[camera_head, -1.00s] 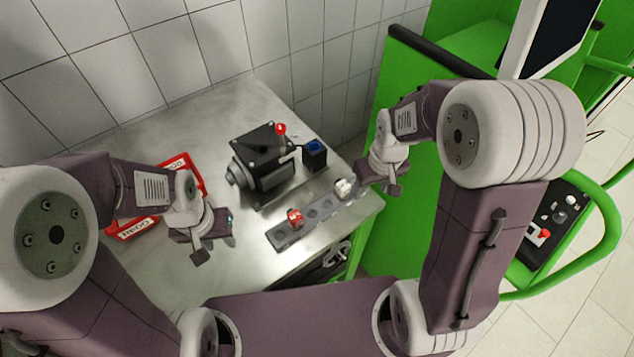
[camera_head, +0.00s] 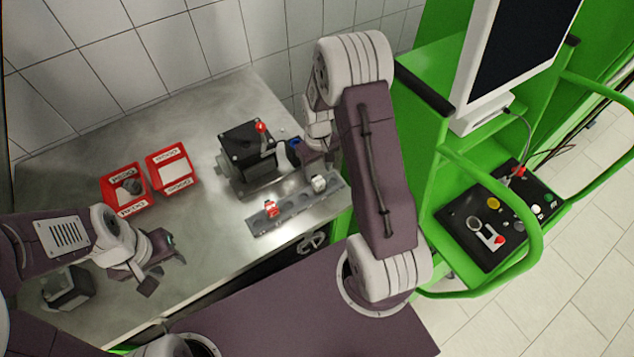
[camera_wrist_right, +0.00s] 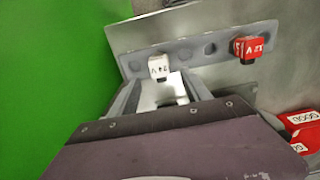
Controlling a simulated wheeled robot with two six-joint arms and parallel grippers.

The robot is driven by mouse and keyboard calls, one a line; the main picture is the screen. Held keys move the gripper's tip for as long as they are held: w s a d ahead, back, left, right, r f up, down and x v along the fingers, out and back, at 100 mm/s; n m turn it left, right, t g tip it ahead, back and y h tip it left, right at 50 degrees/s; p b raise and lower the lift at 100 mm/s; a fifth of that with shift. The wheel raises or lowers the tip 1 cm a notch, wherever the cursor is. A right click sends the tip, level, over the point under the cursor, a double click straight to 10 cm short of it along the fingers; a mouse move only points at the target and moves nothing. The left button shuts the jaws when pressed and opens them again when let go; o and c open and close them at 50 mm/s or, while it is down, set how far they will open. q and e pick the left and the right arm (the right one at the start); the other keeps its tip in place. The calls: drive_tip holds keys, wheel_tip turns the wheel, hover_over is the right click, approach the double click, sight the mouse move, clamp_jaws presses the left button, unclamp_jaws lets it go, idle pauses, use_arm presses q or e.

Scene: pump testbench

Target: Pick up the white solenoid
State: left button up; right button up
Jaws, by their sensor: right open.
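The white solenoid (camera_head: 319,183) stands on the right part of a grey metal strip (camera_head: 295,201) with several round holes. In the right wrist view it is a white block (camera_wrist_right: 158,66) marked 24 V, just beyond the tips of my open right gripper (camera_wrist_right: 160,88). It lies roughly in line with the gap between the fingers, with no visible grip on it. In the head view my right gripper (camera_head: 322,167) is just above and behind the solenoid, partly hidden by my arm. My left gripper (camera_head: 162,264) is open and empty over the table at the lower left.
A red solenoid (camera_head: 271,208) stands further left on the strip. A black pump block (camera_head: 247,150) with a red-topped part is behind it. Two red boxes (camera_head: 148,199) (camera_head: 192,183) stand at the left. A grey-black block (camera_head: 68,287) lies near my left arm. A green frame (camera_head: 425,200) borders the right side.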

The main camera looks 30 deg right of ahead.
sight(318, 180)
drive_tip(key=shift+d+f, duration=0.1)
drive_tip(key=shift+f, duration=0.8)
wheel_tip(318, 180, down, 5)
drive_tip(key=shift+s+r+p, duration=0.15)
drive_tip(key=shift+p, duration=1)
drive_tip(key=shift+f, duration=0.2)
drive_tip(key=c, duration=1.2)
drive_tip(key=shift+r, duration=0.1)
wheel_tip(318, 180, up, 4)
drive_tip(key=shift+b, duration=0.95)
drive_tip(key=s+r+b, duration=0.1)
drive_tip(key=s+r, duration=0.2)
drive_tip(key=s, duration=0.2)
drive_tip(key=s+d+r+b, duration=0.1)
drive_tip(key=s+r, duration=0.3)
drive_tip(key=s, duration=0.2)
drive_tip(key=shift+s, duration=0.25)
